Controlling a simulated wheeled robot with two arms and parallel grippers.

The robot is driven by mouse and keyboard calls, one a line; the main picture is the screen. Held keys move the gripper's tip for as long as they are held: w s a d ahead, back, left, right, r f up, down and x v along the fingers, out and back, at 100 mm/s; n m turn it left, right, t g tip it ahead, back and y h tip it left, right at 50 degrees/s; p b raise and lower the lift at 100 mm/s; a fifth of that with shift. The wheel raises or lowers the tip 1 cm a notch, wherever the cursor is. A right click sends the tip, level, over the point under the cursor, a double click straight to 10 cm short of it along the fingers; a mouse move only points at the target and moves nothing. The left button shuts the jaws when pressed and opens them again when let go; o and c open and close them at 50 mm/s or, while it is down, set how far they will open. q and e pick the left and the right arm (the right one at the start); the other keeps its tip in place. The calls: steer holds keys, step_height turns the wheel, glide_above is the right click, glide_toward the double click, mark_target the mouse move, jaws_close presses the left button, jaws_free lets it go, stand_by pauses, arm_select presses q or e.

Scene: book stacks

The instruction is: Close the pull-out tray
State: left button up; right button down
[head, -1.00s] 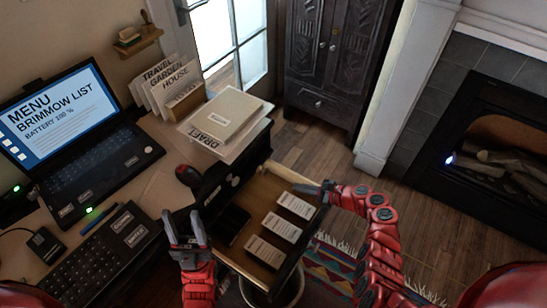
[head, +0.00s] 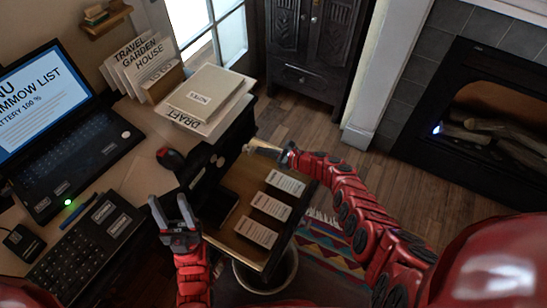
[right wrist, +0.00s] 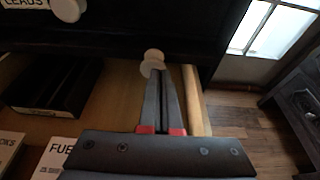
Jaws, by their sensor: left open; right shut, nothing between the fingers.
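My right gripper (head: 284,154) is shut and empty at the tray's far side, near the desk. In the right wrist view its tips (right wrist: 157,72) are by a pale round knob (right wrist: 153,58); contact is unclear. My left gripper (head: 171,211) is open and empty, left of the tray, above the desk edge.
The desk bears a laptop (head: 70,130), a keyboard (head: 85,250), a red mouse (head: 170,157) and a paper stack (head: 205,98). A bin (head: 290,268) stands below the tray. A dark cabinet (head: 310,50) and fireplace (head: 480,120) stand beyond open floor.

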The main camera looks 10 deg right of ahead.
mark_target(245, 144)
steer(key=shift+w+a, duration=0.2)
steer(key=shift+a, duration=0.1)
steer(key=w+a+b, duration=0.1)
steer(key=a+b, duration=0.1)
steer(key=w+a+b, duration=0.1)
steer(key=a+b, duration=0.1)
steer(key=shift+w+f, duration=0.1)
steer(key=shift+w, duration=0.3)
steer(key=shift+r, duration=0.25)
steer(key=shift+s, duration=0.1)
